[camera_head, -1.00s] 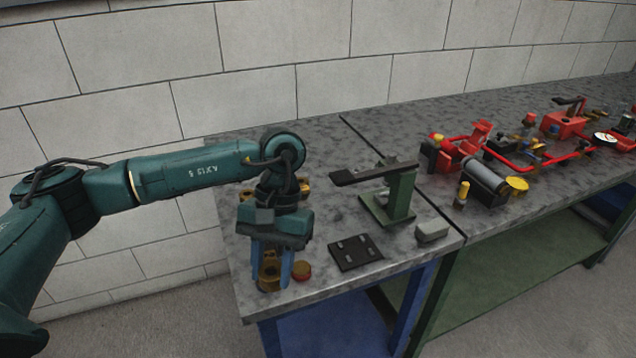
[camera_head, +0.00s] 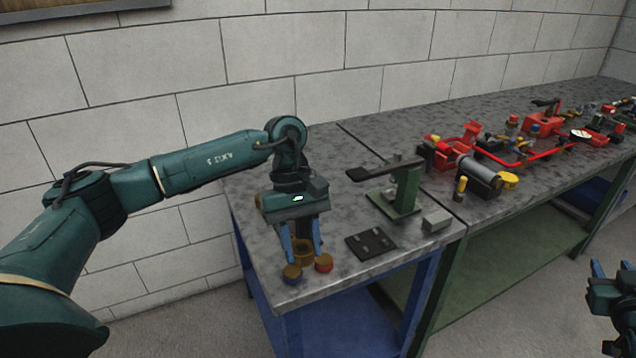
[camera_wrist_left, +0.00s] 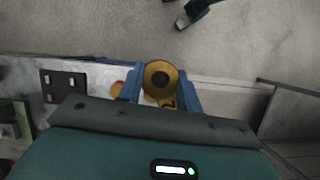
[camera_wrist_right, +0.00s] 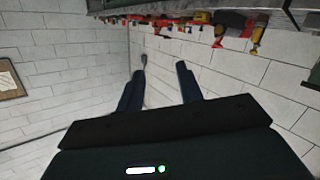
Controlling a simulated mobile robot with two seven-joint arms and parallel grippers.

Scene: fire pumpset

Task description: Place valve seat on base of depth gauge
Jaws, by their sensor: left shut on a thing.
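The brass, ring-like valve seat (camera_head: 303,251) is between the fingers of my left gripper (camera_head: 303,243), which is shut on it close to the table's left end. In the left wrist view the round brass piece (camera_wrist_left: 160,74), with a dark centre, sits between the blue fingertips (camera_wrist_left: 160,88). The green stand with a dark arm (camera_head: 405,190), seemingly the depth gauge, stands to the right of this gripper; its green base (camera_head: 390,207) is bare where visible. My right gripper (camera_head: 612,268) is open and empty at the right edge; its parted fingers (camera_wrist_right: 158,78) show in its wrist view.
A black plate (camera_head: 371,244) and a grey block (camera_head: 436,220) lie before the stand. Red pump parts (camera_head: 535,155) crowd the right table.

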